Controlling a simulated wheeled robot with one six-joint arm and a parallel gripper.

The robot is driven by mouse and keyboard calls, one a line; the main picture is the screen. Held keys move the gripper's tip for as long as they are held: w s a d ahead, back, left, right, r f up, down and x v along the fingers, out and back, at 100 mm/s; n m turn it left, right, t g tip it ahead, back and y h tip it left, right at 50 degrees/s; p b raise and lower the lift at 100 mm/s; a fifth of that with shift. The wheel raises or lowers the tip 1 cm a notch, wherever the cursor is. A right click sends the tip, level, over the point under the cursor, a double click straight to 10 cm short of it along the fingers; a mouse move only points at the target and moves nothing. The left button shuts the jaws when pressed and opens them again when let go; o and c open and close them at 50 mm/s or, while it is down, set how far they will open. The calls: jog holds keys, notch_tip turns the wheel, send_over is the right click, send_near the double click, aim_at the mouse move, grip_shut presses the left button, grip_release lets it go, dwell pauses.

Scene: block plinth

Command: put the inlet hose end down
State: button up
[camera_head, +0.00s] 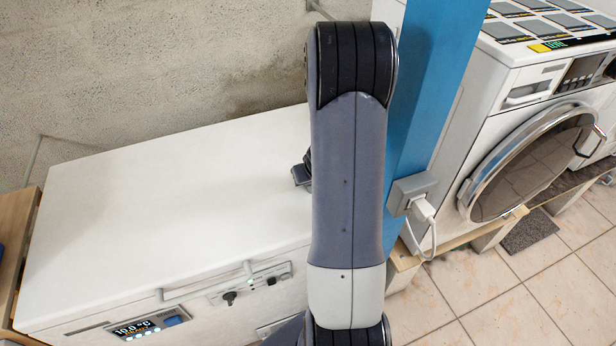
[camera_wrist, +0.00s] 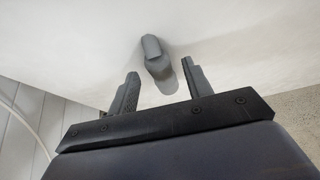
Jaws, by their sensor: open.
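A grey elbow-shaped piece, which looks like the inlet hose end (camera_wrist: 155,58), rests against the white surface in the wrist view. Its upper end is narrower and its lower part is rounded, with a soft shadow beside it. My gripper (camera_wrist: 160,70) is open, with one finger on each side of the piece. A gap shows between each finger and the piece, and nothing is gripped. In the head view my arm hides most of the gripper and the hose end; only a small dark part shows at the arm's left edge.
A white chest (camera_head: 170,205) with a broad, bare lid stands below a concrete wall (camera_head: 150,70). A blue post (camera_head: 425,85) with a socket box (camera_head: 412,192) stands right of my arm. A front-loading washer (camera_head: 530,150) is beyond it. Tiled floor (camera_head: 480,295) lies at lower right.

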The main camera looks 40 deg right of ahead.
jog(key=p+v, duration=0.6)
jog(key=v, duration=0.5)
jog(key=shift+f, duration=0.15)
jog(key=b+x, duration=0.8)
jog(key=x, duration=0.4)
jog(key=shift+f, duration=0.15)
jog(key=shift+w+r+p, duration=0.1)
jog(key=shift+r+p, duration=1.1)
jog(key=shift+f, duration=0.1)
